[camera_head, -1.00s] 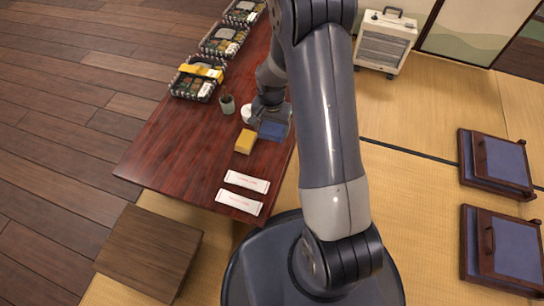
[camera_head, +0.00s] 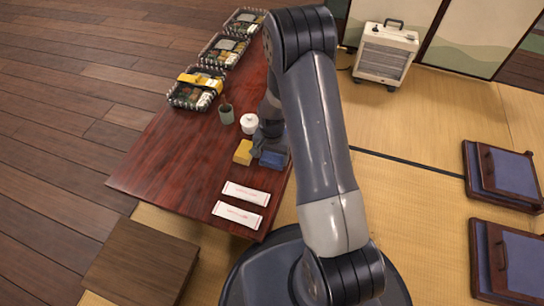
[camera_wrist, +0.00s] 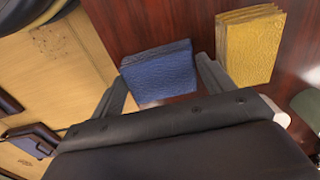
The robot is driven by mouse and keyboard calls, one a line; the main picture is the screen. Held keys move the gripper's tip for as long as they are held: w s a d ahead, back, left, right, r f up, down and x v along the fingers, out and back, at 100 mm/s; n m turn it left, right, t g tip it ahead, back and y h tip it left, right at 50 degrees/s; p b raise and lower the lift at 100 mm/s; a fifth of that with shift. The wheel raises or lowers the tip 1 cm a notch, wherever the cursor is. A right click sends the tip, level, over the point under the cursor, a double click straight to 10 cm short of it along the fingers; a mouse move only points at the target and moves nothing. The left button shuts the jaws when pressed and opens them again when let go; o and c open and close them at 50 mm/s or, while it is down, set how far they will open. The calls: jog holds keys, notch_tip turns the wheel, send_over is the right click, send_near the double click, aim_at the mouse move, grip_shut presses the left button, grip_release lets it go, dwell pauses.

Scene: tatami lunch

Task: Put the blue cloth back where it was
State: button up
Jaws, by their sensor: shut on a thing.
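The folded blue cloth (camera_head: 273,160) is near the right edge of the dark red table, just right of the folded yellow cloth (camera_head: 243,152). My gripper (camera_head: 268,145) is shut on the blue cloth from the far side. In the wrist view the blue cloth (camera_wrist: 158,72) lies between my two fingers, and the yellow cloth (camera_wrist: 248,42) is apart to the right. I cannot tell whether the blue cloth touches the tabletop or is held just above it.
The table (camera_head: 175,165) also bears a white lidded pot (camera_head: 249,123), a green cup (camera_head: 226,114), two white paper packets (camera_head: 246,193) and several lunch boxes. A wooden stool (camera_head: 140,262) stands at the near left. Tabletop left of the cloths is clear.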

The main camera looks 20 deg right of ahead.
aim_at(272, 158)
jog(key=shift+f, duration=0.1)
jog(key=o, duration=1)
jog(key=shift+c, duration=0.2)
notch_tip(272, 158, up, 12)
jog(key=p, duration=0.4)
jog(key=shift+r+p, duration=0.25)
jog(key=shift+p, duration=0.05)
